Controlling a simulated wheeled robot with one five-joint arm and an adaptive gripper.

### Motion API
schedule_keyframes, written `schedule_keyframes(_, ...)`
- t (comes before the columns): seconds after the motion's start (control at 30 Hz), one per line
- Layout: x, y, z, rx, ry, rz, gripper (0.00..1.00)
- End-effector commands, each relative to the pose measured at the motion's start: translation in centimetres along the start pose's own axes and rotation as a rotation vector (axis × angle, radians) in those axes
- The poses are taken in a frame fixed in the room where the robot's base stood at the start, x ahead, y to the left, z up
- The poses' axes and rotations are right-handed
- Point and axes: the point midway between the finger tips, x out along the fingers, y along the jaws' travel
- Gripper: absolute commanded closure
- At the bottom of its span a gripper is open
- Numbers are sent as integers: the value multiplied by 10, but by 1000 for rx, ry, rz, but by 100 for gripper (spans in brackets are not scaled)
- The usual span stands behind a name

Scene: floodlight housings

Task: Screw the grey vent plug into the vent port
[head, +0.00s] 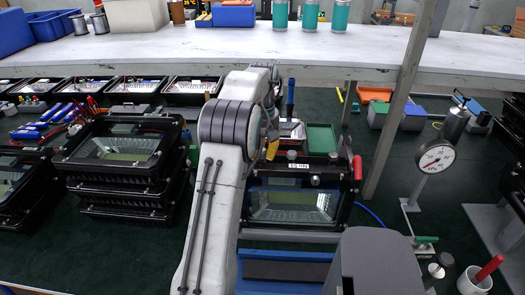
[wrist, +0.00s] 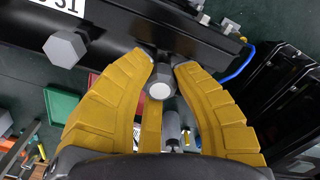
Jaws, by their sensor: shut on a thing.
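The floodlight housing (head: 295,205) stands upright at the centre of the head view, its window facing me. Its black top edge (wrist: 110,45) crosses the wrist view. My gripper (wrist: 167,66) has yellow fingers closed around the grey vent plug (wrist: 160,90), whose pale hex end faces the wrist camera. The plug is at the housing's edge; its lower end and the vent port are hidden, so I cannot tell whether it is seated. In the head view my gripper (head: 272,148) is partly hidden behind my arm. Another grey hex fitting (wrist: 65,47) sits along the same edge, beside the label.
Stacked housings (head: 125,160) stand on the left. A dial gauge (head: 436,156) on a stand is at the right, near a white cup (head: 474,281) with a red-handled tool. A green bin (head: 321,138) lies behind the housing. A shelf (head: 250,45) spans the back.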

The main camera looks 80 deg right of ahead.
Motion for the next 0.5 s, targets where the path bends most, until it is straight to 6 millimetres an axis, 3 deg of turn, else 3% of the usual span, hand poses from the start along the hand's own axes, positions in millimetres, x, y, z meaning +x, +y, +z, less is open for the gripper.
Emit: schedule_keyframes(0.5, 1, -1, 1, 592, -6, -3, 100)
